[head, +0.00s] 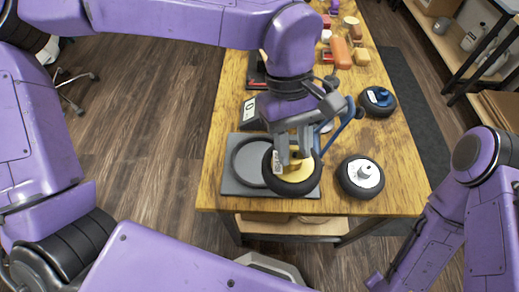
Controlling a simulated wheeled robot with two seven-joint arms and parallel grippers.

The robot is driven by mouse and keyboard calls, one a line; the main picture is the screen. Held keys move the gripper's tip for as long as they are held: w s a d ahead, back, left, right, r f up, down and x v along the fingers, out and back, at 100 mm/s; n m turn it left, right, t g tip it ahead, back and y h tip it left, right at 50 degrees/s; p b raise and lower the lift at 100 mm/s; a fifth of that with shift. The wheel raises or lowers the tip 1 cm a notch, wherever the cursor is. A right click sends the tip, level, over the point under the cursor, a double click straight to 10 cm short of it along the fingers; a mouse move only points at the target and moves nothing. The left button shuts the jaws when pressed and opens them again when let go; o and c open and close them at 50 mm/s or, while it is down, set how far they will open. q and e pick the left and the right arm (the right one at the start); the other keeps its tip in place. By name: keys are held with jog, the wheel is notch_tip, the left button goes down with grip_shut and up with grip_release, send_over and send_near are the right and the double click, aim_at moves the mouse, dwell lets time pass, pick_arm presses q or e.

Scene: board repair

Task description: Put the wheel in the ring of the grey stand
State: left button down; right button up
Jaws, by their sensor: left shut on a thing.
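The wheel, a black tyre with a yellow hub (300,173), is held in my left gripper (291,160), whose fingers are shut on it near the hub. The wheel is over the right part of the grey stand (231,187), a flat square plate at the table's near left corner. The stand's dark round ring (236,160) shows to the left of the wheel, which hides its right side. The wheel appears offset to the right of the ring; I cannot tell whether it touches the stand. My right arm shows at the right, but its gripper is not in view.
A wheel with a white hub (361,174) lies right of the stand. A blue curved handle (340,126) and a dark display device (250,112) are close behind the held wheel. Several small items stand at the far end.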

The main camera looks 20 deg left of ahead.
pick_arm(q)
jog(key=w+a+f, duration=0.2)
jog(key=a+f, duration=0.1)
jog(key=f, duration=0.1)
jog(key=w+a+f+p, duration=0.1)
jog(key=w+a+f, duration=0.1)
jog(key=a+f, duration=0.1)
jog(key=w+a+f, duration=0.2)
jog(key=a+f, duration=0.1)
jog(key=f, duration=0.1)
jog(key=shift+w+f, duration=0.25)
jog(key=shift+f, duration=0.05)
jog(key=c, duration=0.8)
grip_release()
jog(key=shift+f, duration=0.1)
jog(key=v, duration=1.2)
jog(key=shift+r, duration=0.2)
